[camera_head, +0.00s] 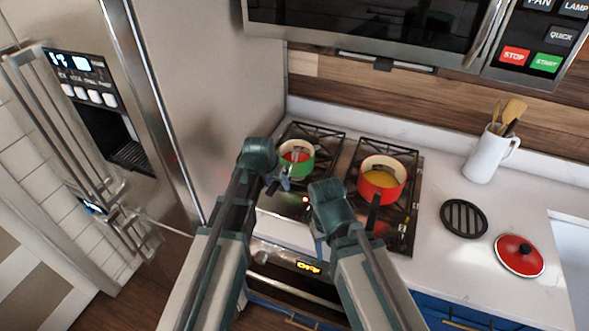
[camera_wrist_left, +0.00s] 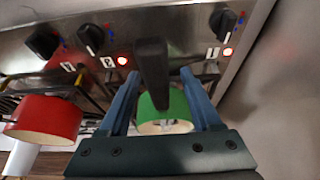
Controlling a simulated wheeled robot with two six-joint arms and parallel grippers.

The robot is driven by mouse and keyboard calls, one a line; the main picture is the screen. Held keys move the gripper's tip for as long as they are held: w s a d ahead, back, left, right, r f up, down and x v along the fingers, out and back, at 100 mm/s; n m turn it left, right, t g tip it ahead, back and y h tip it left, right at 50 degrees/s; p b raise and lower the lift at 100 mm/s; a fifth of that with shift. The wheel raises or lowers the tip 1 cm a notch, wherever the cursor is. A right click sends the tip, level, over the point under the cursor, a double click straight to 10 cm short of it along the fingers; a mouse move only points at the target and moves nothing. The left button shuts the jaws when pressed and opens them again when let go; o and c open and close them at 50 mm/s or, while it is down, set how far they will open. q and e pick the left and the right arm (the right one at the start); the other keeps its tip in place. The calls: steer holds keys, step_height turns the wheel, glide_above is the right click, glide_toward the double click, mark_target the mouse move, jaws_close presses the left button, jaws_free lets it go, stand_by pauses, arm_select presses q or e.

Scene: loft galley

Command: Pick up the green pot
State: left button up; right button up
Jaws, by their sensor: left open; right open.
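The green pot (camera_head: 297,167) with red contents stands on the left side of the stove in the head view. In the left wrist view the pot's black handle (camera_wrist_left: 152,75) lies between the open blue fingers of the left gripper (camera_wrist_left: 160,88), with a gap on both sides. The green body of the pot (camera_wrist_left: 172,107) shows beyond. My right gripper (camera_head: 328,192) is to the right of the left one, over the stove front; its fingers are mostly hidden.
A red pot (camera_head: 382,182) with yellow contents stands on the right burner, its black handle pointing toward me. A black trivet (camera_head: 464,218), a red lid (camera_head: 519,255) and a white utensil jug (camera_head: 488,156) are on the counter. The fridge (camera_head: 190,90) stands close on the left.

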arm_select(q)
steer(key=b+x, duration=0.2)
steer(key=x, duration=0.1)
steer(key=shift+w+d+f, duration=0.15)
steer(key=shift+w+f, duration=0.05)
steer(key=shift+w, duration=0.05)
steer(key=shift+r, duration=0.1)
jaws_close()
stand_by(1.1)
